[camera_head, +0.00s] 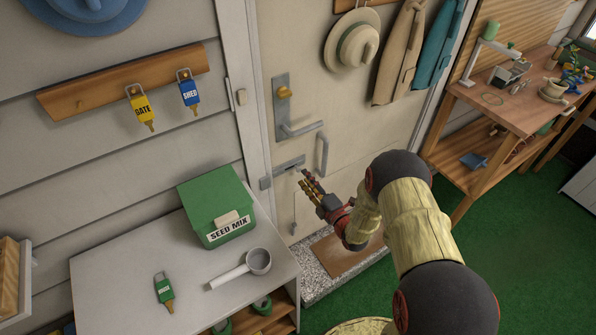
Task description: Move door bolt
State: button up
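The door (340,110) is pale and looks closed in its frame. A grey metal door bolt (288,166) is mounted across its left edge, below the lever handle. A small grey metal piece (265,183) sits to its left, at the door frame. My gripper (307,178) is just right of and below the bolt in the picture, its dark, yellowish fingers pointing up and left toward it. I cannot tell whether the fingers touch the bolt or how far apart they are. The bolt's right end is close to the fingertips and hard to make out.
A lever handle (302,129) and a vertical pull handle (323,155) are near the gripper. A white cabinet (120,262) with a green seed box (207,205) and a scoop (258,262) stands at left. A workbench (520,100) stands at right. Green floor (520,250) is clear.

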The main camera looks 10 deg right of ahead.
aim_at(299, 171)
jog(key=b+x, duration=0.1)
jog(key=x, duration=0.5)
jog(key=shift+s+d, duration=0.1)
jog(key=shift+c, duration=1.2)
grip_shut()
jog(key=shift+f, duration=0.1)
